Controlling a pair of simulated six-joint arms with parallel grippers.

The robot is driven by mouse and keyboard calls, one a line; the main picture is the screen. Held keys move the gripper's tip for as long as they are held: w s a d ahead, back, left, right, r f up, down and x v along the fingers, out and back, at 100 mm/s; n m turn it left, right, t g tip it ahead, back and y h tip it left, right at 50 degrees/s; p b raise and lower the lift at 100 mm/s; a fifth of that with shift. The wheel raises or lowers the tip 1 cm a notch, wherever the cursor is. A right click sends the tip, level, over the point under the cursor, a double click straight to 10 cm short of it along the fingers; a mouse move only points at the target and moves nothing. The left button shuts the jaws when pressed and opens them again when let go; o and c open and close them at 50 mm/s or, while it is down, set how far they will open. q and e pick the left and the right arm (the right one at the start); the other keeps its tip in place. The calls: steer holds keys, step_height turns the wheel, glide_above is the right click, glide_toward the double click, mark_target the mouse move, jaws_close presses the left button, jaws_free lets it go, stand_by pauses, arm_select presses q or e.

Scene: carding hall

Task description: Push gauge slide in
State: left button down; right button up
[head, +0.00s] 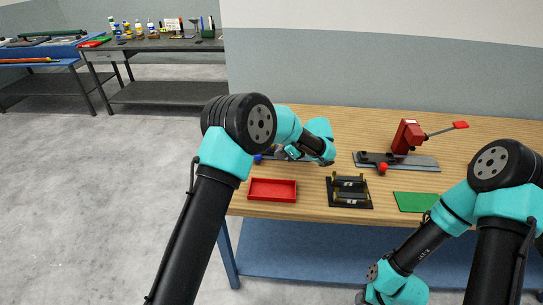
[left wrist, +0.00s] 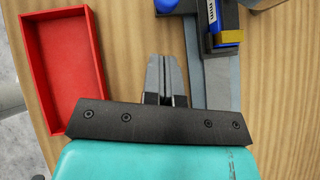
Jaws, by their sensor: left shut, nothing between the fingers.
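The gauge (left wrist: 221,85) shows in the left wrist view as a flat grey bar with a dark block at the top edge. A blue part marked "mm" (left wrist: 226,12) and a brass piece lie on that block. A blue end piece (left wrist: 166,5) sticks out to its left; it also shows in the head view (head: 258,158). I cannot tell which part is the slide. My left gripper (left wrist: 163,62) is shut and empty, just left of the grey bar and below the blue end piece. In the head view my left wrist hides most of the gauge. My right gripper is out of view.
A black fixture with brass posts (head: 349,204), a green mat (head: 411,202) and a red lever device (head: 407,136) on a grey plate stand to the right. Bare wood (head: 315,210) lies between tray and fixture.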

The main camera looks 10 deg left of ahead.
arm_select(q)
steer(key=v, duration=0.7)
steer(key=shift+d, duration=0.2)
steer(key=s+a+f+n+g+h, duration=0.1)
steer(key=s+h, duration=0.1)
steer(key=s, duration=0.1)
steer(key=s+a+f+n+g+h, duration=0.1)
steer(key=s+a+f+n, duration=0.1)
steer(key=s, duration=0.2)
steer(key=s+a+f+n+g+h, duration=0.1)
steer(key=s+f+n+g+h, duration=0.1)
steer(key=s, duration=0.1)
steer(key=shift+s+a+f+h, duration=0.25)
steer(key=shift+a+h, duration=0.05)
steer(key=shift+a, duration=0.05)
steer(key=s+f+n+h, duration=0.3)
steer(key=s+n+h, duration=0.6)
steer(key=s, duration=0.4)
steer(key=s+a+f+n+t+y, duration=0.1)
steer(key=s+a+f+n, duration=0.2)
steer(key=f, duration=0.7)
steer(key=s+a+f+n+t+y, duration=0.1)
steer(key=s+a+f+n+t, duration=0.1)
steer(key=s+a+f+n, duration=0.2)
steer(key=s+a+f, duration=0.3)
steer(key=s+f, duration=0.2)
steer(key=f, duration=0.2)
steer(key=shift+s+a+f, duration=0.15)
steer(key=shift+a+f, duration=0.1)
